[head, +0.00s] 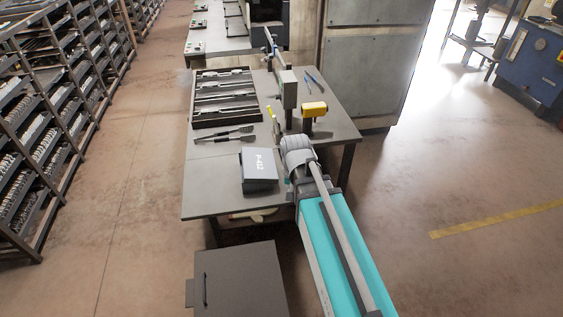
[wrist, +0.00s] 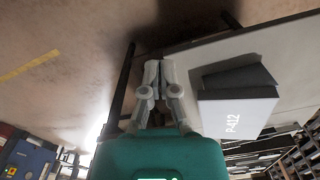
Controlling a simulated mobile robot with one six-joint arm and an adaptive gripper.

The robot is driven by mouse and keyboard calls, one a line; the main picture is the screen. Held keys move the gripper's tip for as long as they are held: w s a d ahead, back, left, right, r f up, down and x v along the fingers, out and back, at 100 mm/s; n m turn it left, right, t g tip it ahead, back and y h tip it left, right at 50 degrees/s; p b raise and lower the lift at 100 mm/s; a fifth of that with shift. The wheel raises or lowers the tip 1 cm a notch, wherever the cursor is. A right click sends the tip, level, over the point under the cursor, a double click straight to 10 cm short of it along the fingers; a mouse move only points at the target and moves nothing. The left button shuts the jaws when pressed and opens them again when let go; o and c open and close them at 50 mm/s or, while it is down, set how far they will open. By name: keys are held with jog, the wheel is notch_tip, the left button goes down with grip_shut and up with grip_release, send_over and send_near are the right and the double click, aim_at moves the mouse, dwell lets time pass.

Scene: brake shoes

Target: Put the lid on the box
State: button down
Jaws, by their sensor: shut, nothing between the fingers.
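The box (head: 259,170) stands on the front part of the table, with dark sides and a paler top marked P-412. The pale face looks like a closed lid lying on the box, but I cannot tell whether it is fully seated. In the wrist view the box (wrist: 238,105) shows the pale marked face and a dark side, to the right of my gripper (wrist: 152,64). My gripper is shut and empty, apart from the box. In the head view my wrist is just right of the box, and the fingertips are hard to make out.
The table (head: 212,205) also holds a dark tray (head: 224,123) with long parts, two dark tools (head: 224,134), an upright grey device (head: 289,90), a yellow-topped stand (head: 314,110) and blue pens (head: 314,76). Shelving (head: 60,90) stands left. The table's front left corner is clear.

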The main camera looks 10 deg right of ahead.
aim_at(259, 164)
jog(key=w+d+r+m+p, duration=0.1)
jog(key=w+r+m, duration=0.1)
jog(key=w+m, duration=0.5)
jog(key=w+d+r+m+p, duration=0.2)
jog(key=w+m, duration=0.6)
jog(key=w, duration=0.5)
jog(key=shift+w+d, duration=0.25)
jog(key=shift+w, duration=0.05)
jog(key=shift+f, duration=0.25)
jog(key=f+b, duration=0.3)
jog(key=a+f+b, duration=0.1)
jog(key=f+b, duration=0.2)
jog(key=a+f+b, duration=0.1)
jog(key=f+b, duration=0.2)
jog(key=shift+a+f, duration=0.15)
jog(key=shift+f, duration=0.2)
jog(key=shift+a, duration=0.9)
